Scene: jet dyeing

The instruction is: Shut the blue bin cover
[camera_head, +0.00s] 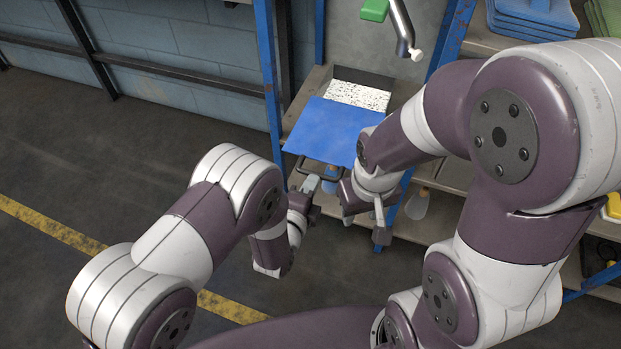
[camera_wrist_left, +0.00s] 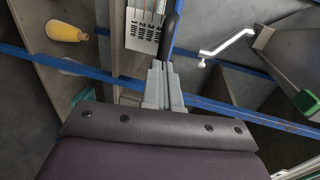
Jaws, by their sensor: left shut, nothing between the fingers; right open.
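The blue bin cover (camera_head: 332,130) is a flat panel at the middle of the head view, with a dark handle (camera_head: 322,168) along its near edge. Behind it the bin stands partly uncovered, showing white speckled contents (camera_head: 360,95). My left gripper (camera_head: 310,184) is just below the handle, shut and empty. In the left wrist view its closed fingers (camera_wrist_left: 164,84) point up towards a dark bar (camera_wrist_left: 172,32), probably the handle; I cannot tell if they touch. My right gripper (camera_head: 380,218) is open, below and right of the cover, its arm hiding the cover's right corner.
Blue rack posts (camera_head: 268,80) stand left of the bin. A metal pipe (camera_head: 402,28) hangs above it. Shelves with folded blue cloth (camera_head: 533,16) are at the upper right. A pale bottle (camera_head: 417,204) is right of my right gripper. The floor at left is clear.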

